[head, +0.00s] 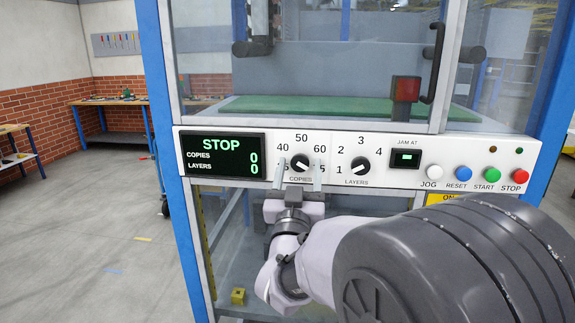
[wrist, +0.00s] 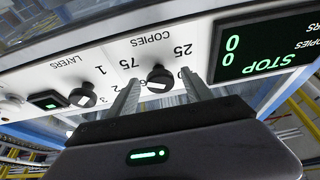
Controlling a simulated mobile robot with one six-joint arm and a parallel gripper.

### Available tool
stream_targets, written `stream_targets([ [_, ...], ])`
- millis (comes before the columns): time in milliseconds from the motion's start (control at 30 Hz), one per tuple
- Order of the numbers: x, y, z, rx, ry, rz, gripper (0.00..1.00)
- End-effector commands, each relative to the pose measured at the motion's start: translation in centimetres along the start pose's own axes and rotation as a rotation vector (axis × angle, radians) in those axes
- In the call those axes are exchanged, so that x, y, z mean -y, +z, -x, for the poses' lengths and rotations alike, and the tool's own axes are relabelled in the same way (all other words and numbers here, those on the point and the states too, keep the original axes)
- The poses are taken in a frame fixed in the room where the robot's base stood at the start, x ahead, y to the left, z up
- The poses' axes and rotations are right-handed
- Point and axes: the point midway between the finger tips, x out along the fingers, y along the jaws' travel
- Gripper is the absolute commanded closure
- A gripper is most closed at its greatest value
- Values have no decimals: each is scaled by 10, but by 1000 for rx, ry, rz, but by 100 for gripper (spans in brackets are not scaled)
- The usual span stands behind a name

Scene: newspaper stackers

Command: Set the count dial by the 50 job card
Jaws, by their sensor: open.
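The copies count dial (head: 301,161) is a black knob with a white mark, on the white control panel. The numbers 40, 50 and 60 show around its top. In the head view its mark seems to slant down to the right, toward the partly hidden 75. The knob also shows in the wrist view (wrist: 157,84). My gripper (head: 300,171) is open, with one finger on each side of the dial. In the wrist view its fingers (wrist: 161,78) flank the knob with gaps; contact is not visible. No job card shows in either view.
The layers dial (head: 358,165) is close to the right. The STOP display (head: 221,157) is on the left, reading 0 copies and 0 layers. JOG, RESET, START and STOP buttons (head: 521,176) line the right end. Glass stands above and below the panel.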

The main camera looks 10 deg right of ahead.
Motion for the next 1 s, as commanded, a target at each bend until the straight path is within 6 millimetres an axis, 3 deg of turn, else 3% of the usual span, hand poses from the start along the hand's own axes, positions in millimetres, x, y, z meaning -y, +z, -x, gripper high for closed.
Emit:
stream_targets([
  [233,0,0,-1,-1,0,0,43],
  [533,0,0,-1,-1,0,0,100],
  [1000,-2,1,0,-3,-52,128,100],
])
